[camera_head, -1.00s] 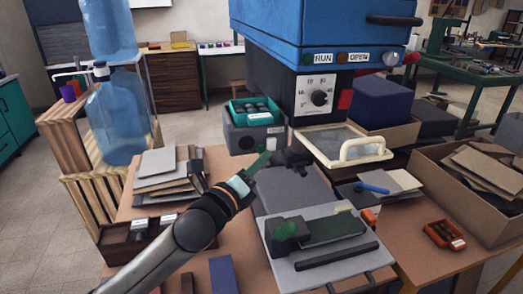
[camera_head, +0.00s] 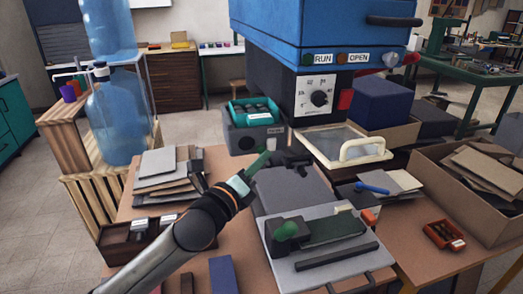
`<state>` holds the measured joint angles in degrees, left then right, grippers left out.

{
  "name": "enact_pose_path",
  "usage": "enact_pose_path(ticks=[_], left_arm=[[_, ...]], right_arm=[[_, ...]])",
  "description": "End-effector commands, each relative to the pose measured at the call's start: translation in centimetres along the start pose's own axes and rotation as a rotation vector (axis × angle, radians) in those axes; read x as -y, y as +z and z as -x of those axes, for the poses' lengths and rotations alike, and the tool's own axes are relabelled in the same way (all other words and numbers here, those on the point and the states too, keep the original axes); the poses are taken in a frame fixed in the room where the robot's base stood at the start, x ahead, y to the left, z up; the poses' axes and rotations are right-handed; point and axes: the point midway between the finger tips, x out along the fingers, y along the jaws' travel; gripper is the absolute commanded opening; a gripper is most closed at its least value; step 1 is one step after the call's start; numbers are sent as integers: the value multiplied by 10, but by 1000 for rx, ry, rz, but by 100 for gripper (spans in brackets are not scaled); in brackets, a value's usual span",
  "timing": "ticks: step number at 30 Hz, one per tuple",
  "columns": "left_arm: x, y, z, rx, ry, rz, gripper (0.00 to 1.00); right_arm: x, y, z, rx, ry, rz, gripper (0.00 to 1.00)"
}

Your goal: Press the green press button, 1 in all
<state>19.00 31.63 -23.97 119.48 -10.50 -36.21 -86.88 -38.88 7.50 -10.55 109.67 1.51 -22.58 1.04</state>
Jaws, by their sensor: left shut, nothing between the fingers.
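A green domed button (camera_head: 286,231) sits on a dark box at the left of a grey plate (camera_head: 310,268) on the workbench. A smaller green round spot (camera_head: 308,58) shows beside the RUN label on the blue press. My left gripper (camera_head: 262,160) has green fingers, which are shut and empty. It is above the bench, behind the domed button and apart from it, in front of the grey box with the teal tray. My right gripper is not in view.
A cream-handled framed lid (camera_head: 345,148) lies under the press. Stacked sheets (camera_head: 167,170) lie left of my arm, beside a dark divided tray (camera_head: 138,232). A red parts bin (camera_head: 444,235) and a cardboard box (camera_head: 480,180) stand at right.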

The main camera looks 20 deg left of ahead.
Motion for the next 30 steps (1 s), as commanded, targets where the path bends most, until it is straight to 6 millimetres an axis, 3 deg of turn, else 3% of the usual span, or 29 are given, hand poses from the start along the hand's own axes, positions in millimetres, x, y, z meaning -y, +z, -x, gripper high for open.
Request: enact_pose_path(ticks=[30], left_arm=[[-6,7,-9,0,-1,-1,0]], right_arm=[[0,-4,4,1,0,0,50]])
